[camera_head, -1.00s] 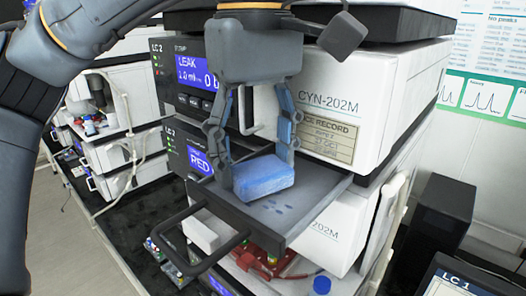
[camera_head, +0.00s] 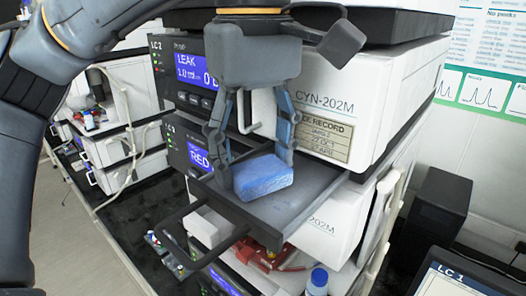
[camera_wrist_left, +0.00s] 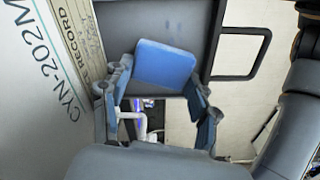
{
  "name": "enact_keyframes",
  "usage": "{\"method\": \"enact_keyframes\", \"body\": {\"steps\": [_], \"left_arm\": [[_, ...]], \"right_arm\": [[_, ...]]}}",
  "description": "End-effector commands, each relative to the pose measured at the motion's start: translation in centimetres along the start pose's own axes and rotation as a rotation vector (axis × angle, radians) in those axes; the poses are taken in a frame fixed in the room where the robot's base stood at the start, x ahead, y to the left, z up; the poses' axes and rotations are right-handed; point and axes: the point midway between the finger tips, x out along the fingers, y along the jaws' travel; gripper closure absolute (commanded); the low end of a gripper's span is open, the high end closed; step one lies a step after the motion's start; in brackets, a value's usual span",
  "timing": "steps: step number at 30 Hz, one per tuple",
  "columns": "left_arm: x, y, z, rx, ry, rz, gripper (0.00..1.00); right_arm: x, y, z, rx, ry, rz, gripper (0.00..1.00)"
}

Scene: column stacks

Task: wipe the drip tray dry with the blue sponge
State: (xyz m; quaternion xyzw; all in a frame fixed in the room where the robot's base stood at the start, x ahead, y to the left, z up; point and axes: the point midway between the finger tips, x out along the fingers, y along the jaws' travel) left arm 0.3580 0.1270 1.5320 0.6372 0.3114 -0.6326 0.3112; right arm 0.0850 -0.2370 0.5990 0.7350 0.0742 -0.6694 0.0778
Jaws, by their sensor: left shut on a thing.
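The blue sponge (camera_head: 263,179) rests low at the drip tray, and it also shows in the left wrist view (camera_wrist_left: 165,64). My left gripper (camera_head: 258,168) points down with its two fingers on either side of the sponge, shut on it. The drip tray (camera_head: 300,205) is a dark grey, shallow tray pulled out from the stack, with a loop handle (camera_head: 200,244) at its front. In the left wrist view faint dark marks show on the tray surface (camera_wrist_left: 238,45). My right gripper is not in view.
The white CYN-202M module (camera_head: 355,95) stands just above and behind the tray, its screen reading LEAK. A red valve part and a blue-capped bottle (camera_head: 317,281) lie below the tray. A dark box (camera_head: 437,215) and a monitor (camera_head: 465,278) stand at the right.

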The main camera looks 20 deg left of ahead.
Motion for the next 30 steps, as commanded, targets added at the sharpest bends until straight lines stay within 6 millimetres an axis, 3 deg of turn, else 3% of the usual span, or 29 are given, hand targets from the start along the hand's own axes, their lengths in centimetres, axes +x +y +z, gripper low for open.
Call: {"method": "enact_keyframes", "body": {"steps": [10,22,30], "left_arm": [[0.1,0.7,2.4,0.006,-0.004,-0.006,0.69],[-0.1,0.0,0.1,0.003,-0.004,-0.003,0.69],[-0.2,-0.1,-0.2,0.004,-0.003,-0.002,0.69]], "right_arm": [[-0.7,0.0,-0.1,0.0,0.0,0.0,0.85],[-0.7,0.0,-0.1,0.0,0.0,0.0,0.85],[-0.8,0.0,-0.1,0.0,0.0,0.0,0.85]]}}
